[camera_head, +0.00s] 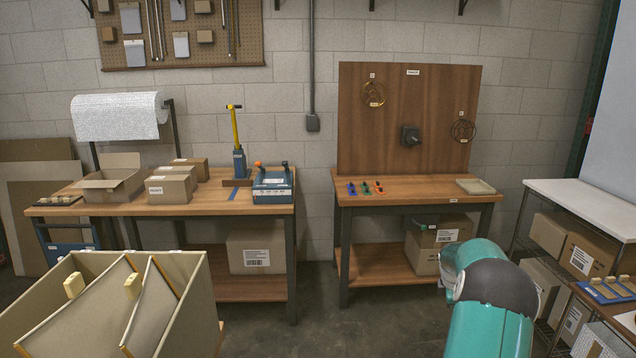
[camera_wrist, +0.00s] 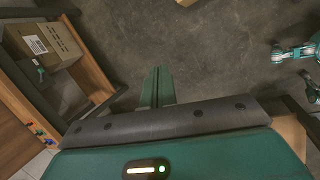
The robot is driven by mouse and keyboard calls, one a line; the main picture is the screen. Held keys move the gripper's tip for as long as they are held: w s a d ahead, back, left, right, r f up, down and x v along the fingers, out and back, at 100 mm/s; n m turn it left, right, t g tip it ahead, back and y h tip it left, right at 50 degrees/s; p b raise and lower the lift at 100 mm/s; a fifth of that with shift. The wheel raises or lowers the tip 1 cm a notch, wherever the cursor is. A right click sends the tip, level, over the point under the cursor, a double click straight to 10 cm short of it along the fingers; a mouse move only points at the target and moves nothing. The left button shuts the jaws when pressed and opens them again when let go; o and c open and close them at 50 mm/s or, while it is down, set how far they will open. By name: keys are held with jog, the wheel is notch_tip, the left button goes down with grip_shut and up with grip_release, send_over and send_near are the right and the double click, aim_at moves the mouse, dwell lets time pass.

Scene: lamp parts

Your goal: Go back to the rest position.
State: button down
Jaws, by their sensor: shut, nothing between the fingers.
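My gripper (camera_wrist: 157,88) shows in the wrist view as two green fingers lying side by side. It is shut and empty, and points over bare concrete floor. In the head view my teal arm rises at the lower right, in front of the right workbench, and the gripper itself cannot be made out there.
The right workbench (camera_head: 430,188) holds small coloured clips (camera_head: 366,188) and a shallow tray (camera_head: 475,186); a labelled carton (camera_wrist: 43,36) is on its lower shelf. A left bench (camera_head: 150,208), a partitioned box (camera_head: 195,285) and a right rack (camera_head: 585,205) surround open floor (camera_wrist: 200,60).

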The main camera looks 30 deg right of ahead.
jog(key=w+a+r+m+t, duration=0.1)
jog(key=w+a+r, duration=0.2)
jog(key=a+r, duration=0.5)
jog(key=w+a+r+m, duration=0.1)
jog(key=w+a+r, duration=0.3)
jog(key=a, duration=0.5)
jog(key=s+a+r+m+t, duration=0.1)
jog(key=a+r, duration=0.3)
jog(key=a, duration=0.4)
jog(key=s+a+r+m, duration=0.1)
jog(key=s+a+r, duration=0.1)
jog(key=a+r, duration=0.5)
jog(key=s+a+m+t+y, duration=0.1)
jog(key=s+a+m+y, duration=0.1)
jog(key=s+a, duration=0.7)
jog(key=s+a+f+m+t+y, duration=0.1)
jog(key=s+a+m+y, duration=0.1)
jog(key=s+a, duration=0.8)
jog(key=a+m, duration=0.1)
jog(key=a, duration=0.7)
jog(key=shift+s+a+t, duration=0.15)
jog(key=shift+s+t, duration=0.05)
jog(key=shift+t, duration=0.1)
jog(key=shift+d, duration=0.2)
